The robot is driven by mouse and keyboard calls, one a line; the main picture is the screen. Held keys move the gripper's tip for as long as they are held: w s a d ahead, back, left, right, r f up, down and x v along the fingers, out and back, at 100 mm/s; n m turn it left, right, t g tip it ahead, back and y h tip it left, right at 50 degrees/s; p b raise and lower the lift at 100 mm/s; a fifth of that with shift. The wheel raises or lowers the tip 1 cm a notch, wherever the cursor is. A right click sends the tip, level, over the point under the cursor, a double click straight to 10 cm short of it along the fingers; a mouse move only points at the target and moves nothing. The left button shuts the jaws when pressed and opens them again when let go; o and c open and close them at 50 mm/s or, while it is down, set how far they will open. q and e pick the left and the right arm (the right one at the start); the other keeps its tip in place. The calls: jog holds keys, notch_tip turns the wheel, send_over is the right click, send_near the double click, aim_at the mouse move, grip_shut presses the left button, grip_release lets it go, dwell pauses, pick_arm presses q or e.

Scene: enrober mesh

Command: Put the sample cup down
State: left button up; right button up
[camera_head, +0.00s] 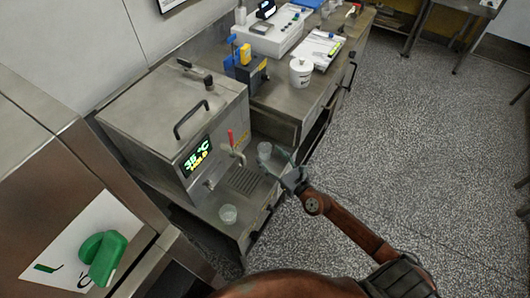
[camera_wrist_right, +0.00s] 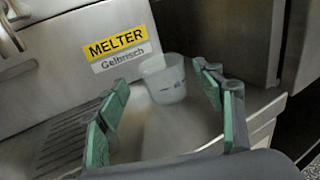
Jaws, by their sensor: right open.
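A small translucent white cup (camera_head: 264,151) stands upright on the steel ledge of the melter, right of the drip grate. It also shows in the right wrist view (camera_wrist_right: 165,86), just ahead of the fingertips, with gaps visible on both sides. My right gripper (camera_head: 279,166) is open, at the ledge's right edge and pointing at this cup. Which one is the sample cup I cannot tell for sure. My left gripper is not in view.
The melter (camera_head: 180,115) has a red-handled tap (camera_head: 232,143) above the drip grate (camera_head: 245,179). A counter behind holds a white tub (camera_head: 301,71), a clipboard and devices. A cabinet with a green knob (camera_head: 103,257) stands near left.

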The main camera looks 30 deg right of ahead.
aim_at(269, 154)
jog(key=w, duration=0.4)
jog(key=shift+w+a+f, duration=0.1)
jog(key=shift+c, duration=0.5)
jog(key=c, duration=1.1)
